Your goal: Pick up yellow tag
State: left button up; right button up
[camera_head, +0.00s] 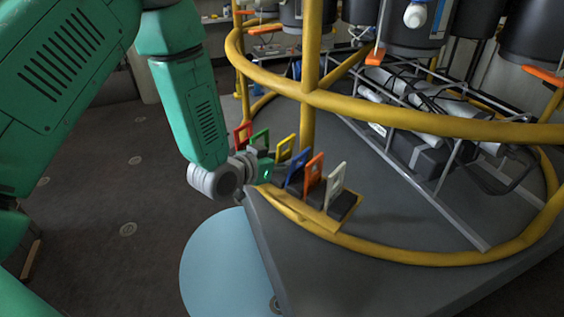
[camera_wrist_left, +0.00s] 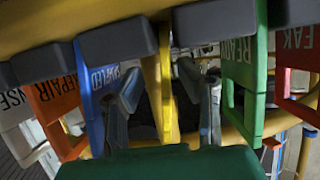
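The yellow tag (camera_head: 286,147) stands in a yellow rack (camera_head: 318,215) between the green tag (camera_head: 260,139) and the blue tag (camera_head: 296,172). In the left wrist view the yellow tag (camera_wrist_left: 163,88) appears edge-on, near the middle. My left gripper (camera_head: 274,163) is at the rack, close to the yellow tag. In the wrist view its two fingers (camera_wrist_left: 164,95) are apart, one on each side of the yellow tag, with gaps visible. The blue tag (camera_wrist_left: 92,95) is close beside one finger and the green tag (camera_wrist_left: 240,75) beside the other. My right gripper is not in view.
A red tag (camera_head: 243,136), an orange tag (camera_head: 314,175) and a white tag (camera_head: 336,182) share the rack. A yellow tubular rail (camera_head: 400,257) rings the grey platform (camera_head: 400,210). Open dark floor (camera_head: 100,200) lies at left.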

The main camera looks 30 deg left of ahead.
pick_arm(q)
jog(key=shift+a+f, duration=0.2)
jog(key=shift+a, duration=0.85)
jog(key=c, duration=0.4)
jog(key=shift+a, duration=0.2)
grip_shut()
jog(key=shift+d+r, duration=0.15)
jog(key=shift+d, duration=0.75)
jog(key=shift+a, duration=0.2)
jog(key=shift+a+r, duration=0.25)
jog(key=r+p, duration=0.1)
jog(key=r, duration=0.2)
jog(key=r+p, duration=0.1)
jog(key=r, duration=0.2)
jog(key=r+p, duration=0.2)
jog(key=r, duration=0.1)
jog(key=shift+d, duration=0.3)
jog(key=shift+r, duration=0.2)
jog(key=shift+a, duration=0.2)
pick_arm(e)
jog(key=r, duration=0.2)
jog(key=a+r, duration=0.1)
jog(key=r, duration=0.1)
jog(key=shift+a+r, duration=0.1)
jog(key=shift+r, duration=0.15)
